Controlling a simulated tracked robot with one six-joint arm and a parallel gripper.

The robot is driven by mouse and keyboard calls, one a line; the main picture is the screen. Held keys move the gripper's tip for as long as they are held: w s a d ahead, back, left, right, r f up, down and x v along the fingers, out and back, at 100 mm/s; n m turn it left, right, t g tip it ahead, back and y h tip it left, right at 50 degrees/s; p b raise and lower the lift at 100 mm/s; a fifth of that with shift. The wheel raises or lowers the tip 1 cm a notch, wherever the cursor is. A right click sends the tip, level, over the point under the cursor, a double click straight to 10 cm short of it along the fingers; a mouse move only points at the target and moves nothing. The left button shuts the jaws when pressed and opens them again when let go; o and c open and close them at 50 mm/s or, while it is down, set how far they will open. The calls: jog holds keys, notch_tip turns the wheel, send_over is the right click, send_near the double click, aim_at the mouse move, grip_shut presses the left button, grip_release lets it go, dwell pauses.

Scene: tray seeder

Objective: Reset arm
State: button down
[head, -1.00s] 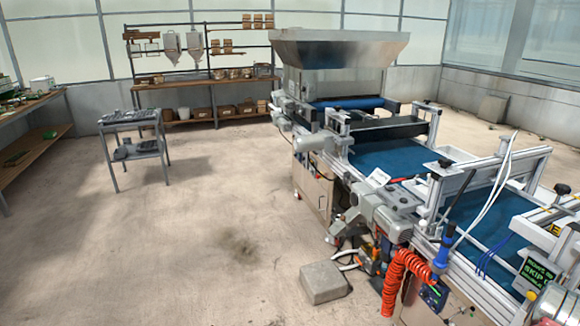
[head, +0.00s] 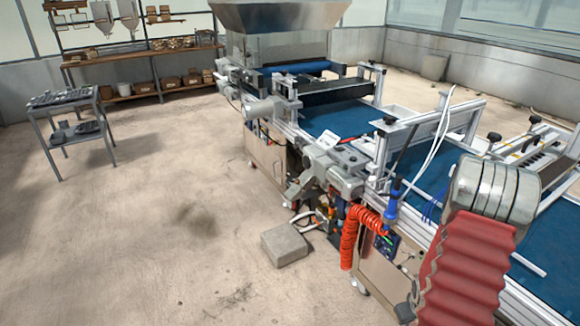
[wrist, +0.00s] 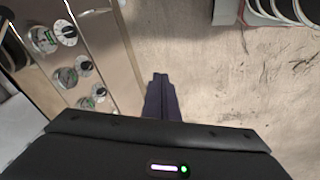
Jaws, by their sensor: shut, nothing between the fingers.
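My gripper (wrist: 160,90) shows in the wrist view as dark fingers closed together, with nothing between them. It points over bare concrete floor, beside a panel with several round dials (wrist: 68,33) at the left. In the head view, part of my arm with a red ribbed sleeve stands at the lower right, in front of the tray seeder (head: 340,118). The gripper itself is not seen in the head view.
A concrete block (head: 285,246) lies on the floor beside the seeder. An orange coiled hose (head: 350,240) hangs at the seeder's side. A small grey cart (head: 75,130) and a wooden shelf (head: 140,58) stand farther back.

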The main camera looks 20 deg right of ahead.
jog(key=a+r+n+t+y, duration=0.2)
jog(key=a+r+t, duration=0.2)
jog(key=a+r, duration=3.6)
jog(key=shift+s+r+n, duration=0.2)
jog(key=shift+r+n, duration=0.1)
jog(key=shift+r, duration=0.45)
jog(key=shift+d, duration=0.1)
